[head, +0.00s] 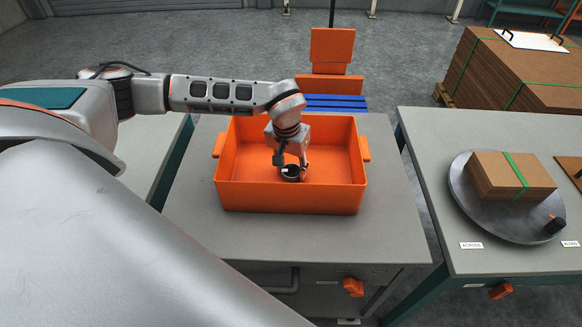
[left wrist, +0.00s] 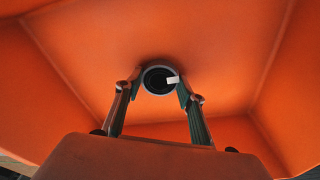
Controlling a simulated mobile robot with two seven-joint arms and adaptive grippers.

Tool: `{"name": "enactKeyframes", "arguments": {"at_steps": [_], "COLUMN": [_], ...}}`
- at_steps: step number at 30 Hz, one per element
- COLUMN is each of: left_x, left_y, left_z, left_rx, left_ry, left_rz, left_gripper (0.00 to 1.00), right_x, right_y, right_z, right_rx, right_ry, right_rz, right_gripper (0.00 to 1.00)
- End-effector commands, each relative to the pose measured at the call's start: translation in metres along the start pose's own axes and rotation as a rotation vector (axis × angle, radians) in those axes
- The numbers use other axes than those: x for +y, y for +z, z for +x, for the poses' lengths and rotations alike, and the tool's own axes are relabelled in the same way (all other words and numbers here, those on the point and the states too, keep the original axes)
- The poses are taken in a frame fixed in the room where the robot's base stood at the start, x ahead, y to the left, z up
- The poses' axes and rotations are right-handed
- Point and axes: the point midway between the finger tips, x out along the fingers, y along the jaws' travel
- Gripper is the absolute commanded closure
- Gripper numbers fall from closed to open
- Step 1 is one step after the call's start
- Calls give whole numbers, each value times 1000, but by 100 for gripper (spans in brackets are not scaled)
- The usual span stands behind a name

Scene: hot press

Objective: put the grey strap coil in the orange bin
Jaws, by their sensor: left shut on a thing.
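The orange bin (head: 290,198) stands on a grey bench in the middle of the head view. Its walls and floor fill the left wrist view (left wrist: 225,50). My left gripper (head: 291,170) reaches down inside the bin. Its two fingers (left wrist: 160,85) are closed on either side of the grey strap coil (left wrist: 146,80), a small dark ring with a pale tag. The coil also shows in the head view (head: 291,177), inside the bin's walls. I cannot tell whether the coil touches the bin floor. My right gripper is not in view.
The grey bench (head: 330,238) has bare top in front of the bin. Strapped brown stacks (head: 495,75) stand behind.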

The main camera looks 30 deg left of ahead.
Motion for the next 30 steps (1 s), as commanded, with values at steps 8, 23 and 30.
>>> {"name": "enactKeyframes", "arguments": {"at_steps": [8, 23, 30], "left_x": [0, -1, 0], "left_y": [0, -2, -2], "left_z": [3, -20, -70], "left_rx": [0, 5, 5], "left_ry": [0, 0, 0], "left_rz": [0, 0, 1], "left_gripper": [44, 44, 44], "right_x": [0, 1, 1], "right_y": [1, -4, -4], "right_z": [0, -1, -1], "right_rx": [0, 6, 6], "right_ry": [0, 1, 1], "right_rz": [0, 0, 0], "right_gripper": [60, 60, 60]}}
